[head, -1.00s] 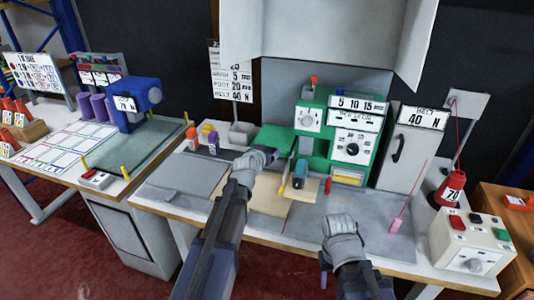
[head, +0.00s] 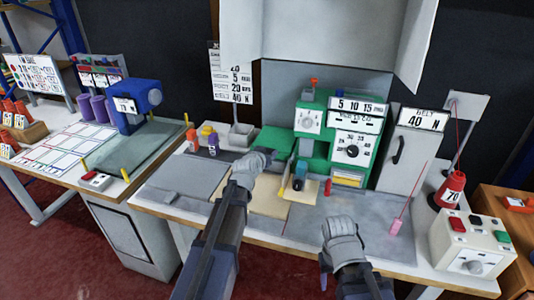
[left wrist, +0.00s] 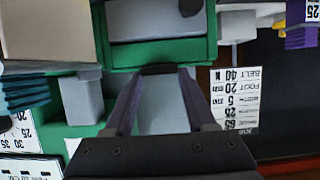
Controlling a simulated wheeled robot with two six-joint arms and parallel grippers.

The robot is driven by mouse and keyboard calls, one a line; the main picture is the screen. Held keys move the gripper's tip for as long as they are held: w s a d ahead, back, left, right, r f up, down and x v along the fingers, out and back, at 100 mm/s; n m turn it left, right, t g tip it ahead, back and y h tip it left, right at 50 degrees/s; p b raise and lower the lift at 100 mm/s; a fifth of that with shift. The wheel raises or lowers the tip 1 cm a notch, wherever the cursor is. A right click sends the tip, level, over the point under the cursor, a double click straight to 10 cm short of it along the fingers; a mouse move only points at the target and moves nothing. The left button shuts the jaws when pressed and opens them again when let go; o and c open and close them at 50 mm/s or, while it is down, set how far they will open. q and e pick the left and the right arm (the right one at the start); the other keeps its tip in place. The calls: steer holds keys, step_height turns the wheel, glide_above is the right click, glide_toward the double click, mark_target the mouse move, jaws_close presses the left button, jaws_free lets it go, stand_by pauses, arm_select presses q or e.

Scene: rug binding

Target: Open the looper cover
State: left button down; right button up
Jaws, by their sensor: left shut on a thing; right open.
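The green sewing machine (head: 352,125) stands at the back of the table. The looper cover, a green part (head: 274,138), is low at its left side; my left gripper (head: 270,154) is at its front edge. In the left wrist view a green housing with a grey panel (left wrist: 160,52) lies just beyond the fingertips (left wrist: 160,72), which are shut on the cover's edge; the exact grip is partly hidden. The presser area (head: 299,182) is right of my gripper. My right gripper (head: 325,278) is open and empty over the table's front edge.
A tan piece (head: 268,203) lies under my left arm. A grey plate (head: 188,177) lies at left. The table between right gripper and machine is mostly clear.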

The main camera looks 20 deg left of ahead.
stand_by(0.3)
arm_select(q)
steer(key=w+r+g+p, duration=0.9)
steer(key=w+r+p, duration=0.6)
steer(key=p, duration=1.6)
steer(key=shift+w+d+r, duration=0.3)
steer(key=shift+r, duration=1.7)
